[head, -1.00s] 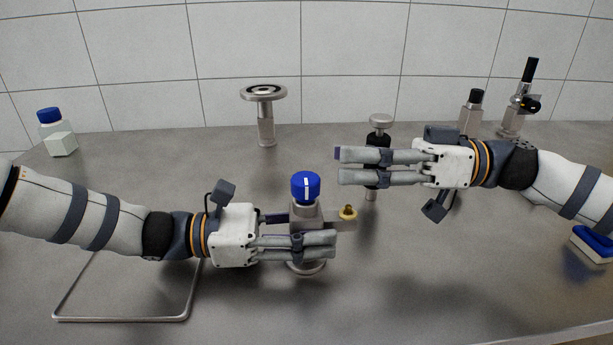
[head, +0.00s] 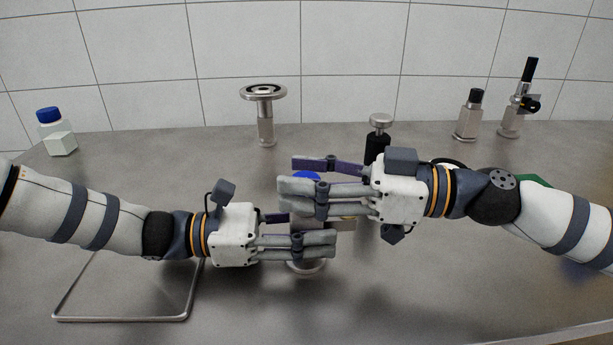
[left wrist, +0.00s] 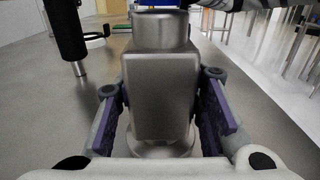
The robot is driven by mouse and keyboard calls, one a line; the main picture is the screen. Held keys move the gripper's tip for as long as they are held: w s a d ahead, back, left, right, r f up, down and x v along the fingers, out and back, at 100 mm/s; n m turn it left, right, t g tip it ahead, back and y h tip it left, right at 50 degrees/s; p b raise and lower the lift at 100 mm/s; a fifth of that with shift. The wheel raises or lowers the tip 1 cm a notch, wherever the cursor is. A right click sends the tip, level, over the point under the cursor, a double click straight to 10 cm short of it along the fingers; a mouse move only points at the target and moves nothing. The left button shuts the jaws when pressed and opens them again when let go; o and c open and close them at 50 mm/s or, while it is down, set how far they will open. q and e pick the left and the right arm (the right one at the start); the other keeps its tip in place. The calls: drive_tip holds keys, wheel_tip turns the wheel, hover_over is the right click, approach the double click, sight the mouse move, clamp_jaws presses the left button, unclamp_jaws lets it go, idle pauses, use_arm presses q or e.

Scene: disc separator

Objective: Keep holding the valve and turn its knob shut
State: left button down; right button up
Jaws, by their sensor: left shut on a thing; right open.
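The steel valve (head: 307,268) stands upright on the table, its blue knob (head: 307,176) on top. My left gripper (head: 310,232) is shut on the valve body, which shows between both finger pads in the left wrist view (left wrist: 160,85). A sliver of blue knob shows at that view's top edge. My right gripper (head: 288,178) is open at knob height. Its upper finger passes behind the knob and its grey lower fingers pass in front, hiding most of it. Whether they touch it cannot be told. The side outlet is mostly hidden by the right fingers.
A flanged steel piece (head: 265,95) and a white bottle with a blue cap (head: 57,135) stand at the back. A black-bodied fitting (head: 377,148) is just behind my right gripper. Two fittings (head: 468,118) (head: 517,105) stand back right. A wire frame (head: 122,319) lies front left.

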use_arm(q)
drive_tip(key=shift+f, duration=0.35)
use_arm(e)
drive_tip(key=shift+f, duration=0.1)
drive_tip(key=c, duration=1.2)
